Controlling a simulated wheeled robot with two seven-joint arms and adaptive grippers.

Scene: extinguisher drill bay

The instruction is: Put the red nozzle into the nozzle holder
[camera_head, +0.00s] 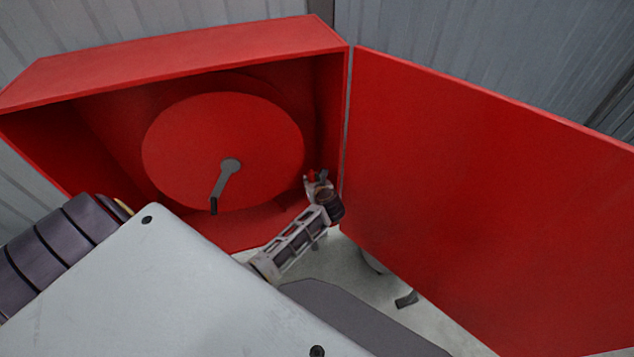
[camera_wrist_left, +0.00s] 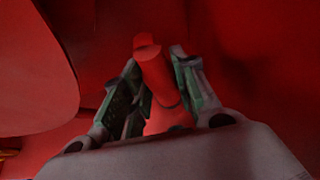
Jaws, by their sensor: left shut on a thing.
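My left gripper (camera_head: 317,183) is inside the open red cabinet, near its right wall and to the right of the reel's rim. Its two fingers are closed on the red nozzle (camera_head: 311,176), of which only a small red part shows in the head view. In the left wrist view, the red nozzle (camera_wrist_left: 154,75) stands between the two green-padded fingers of my left gripper (camera_wrist_left: 154,72), its round tip beyond them. The nozzle holder cannot be made out against the red cabinet surfaces. My right gripper is not in view.
The red cabinet (camera_head: 200,62) holds a round red reel (camera_head: 185,135) with a grey crank (camera_head: 222,185). The reel's edge also shows in the left wrist view (camera_wrist_left: 35,65). The open red door (camera_head: 490,190) spreads to the right. A small dark handle (camera_head: 406,300) lies below the door.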

